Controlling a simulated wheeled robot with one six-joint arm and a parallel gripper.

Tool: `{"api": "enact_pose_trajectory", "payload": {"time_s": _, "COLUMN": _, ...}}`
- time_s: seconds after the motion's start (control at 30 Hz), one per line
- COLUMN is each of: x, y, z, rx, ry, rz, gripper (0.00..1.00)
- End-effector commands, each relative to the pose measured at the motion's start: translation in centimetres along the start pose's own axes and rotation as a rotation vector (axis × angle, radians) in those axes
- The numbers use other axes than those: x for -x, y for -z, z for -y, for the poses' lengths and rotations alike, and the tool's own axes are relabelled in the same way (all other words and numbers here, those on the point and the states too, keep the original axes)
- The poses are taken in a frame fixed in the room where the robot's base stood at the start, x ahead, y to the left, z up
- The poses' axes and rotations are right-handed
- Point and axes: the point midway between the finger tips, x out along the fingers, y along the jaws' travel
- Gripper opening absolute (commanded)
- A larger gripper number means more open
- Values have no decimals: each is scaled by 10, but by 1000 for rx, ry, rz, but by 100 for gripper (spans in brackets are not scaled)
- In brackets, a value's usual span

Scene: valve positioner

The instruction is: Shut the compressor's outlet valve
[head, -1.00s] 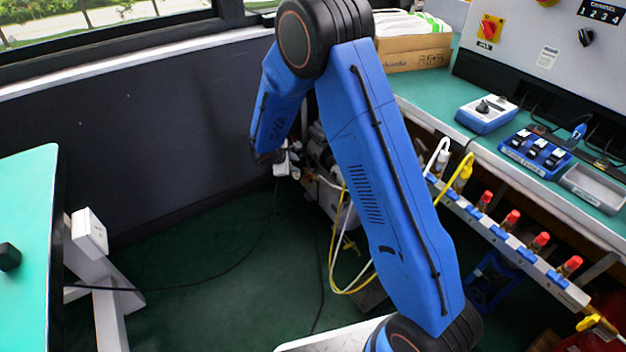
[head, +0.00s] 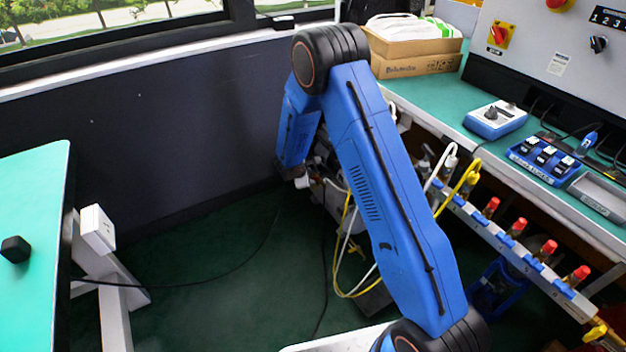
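The compressor (head: 333,203) stands on the floor under the end of the bench, grey, with white and yellow hoses at it. My blue arm covers much of it. I cannot make out its outlet valve or which way its handle points. The end of my arm hangs down at the compressor's left side. My gripper's fingers are too small and dark there to tell whether they are open or shut. A small white part (head: 303,182) shows right by the arm's end; I cannot tell whether it is touched.
A manifold rail (head: 515,254) with several red-capped, blue-handled valves runs along the bench front at right. The green bench (head: 450,112) carries boxes and devices. A green table (head: 35,230) stands at left.

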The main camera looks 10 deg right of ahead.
Motion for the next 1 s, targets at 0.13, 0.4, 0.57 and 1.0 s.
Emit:
{"api": "enact_pose_trajectory", "payload": {"time_s": 0.13, "x": -24, "y": 0, "z": 1, "rx": -1, "ry": 1, "rz": 1, "gripper": 27}}
{"api": "enact_pose_trajectory", "payload": {"time_s": 0.4, "x": -46, "y": 0, "z": 0, "rx": 0, "ry": 0, "rz": 0, "gripper": 27}}
{"api": "enact_pose_trajectory", "payload": {"time_s": 0.57, "x": -48, "y": 0, "z": 0, "rx": -1, "ry": 0, "rz": 0, "gripper": 27}}
{"api": "enact_pose_trajectory", "payload": {"time_s": 1.0, "x": -48, "y": 0, "z": 0, "rx": 0, "ry": 0, "rz": 0, "gripper": 0}}
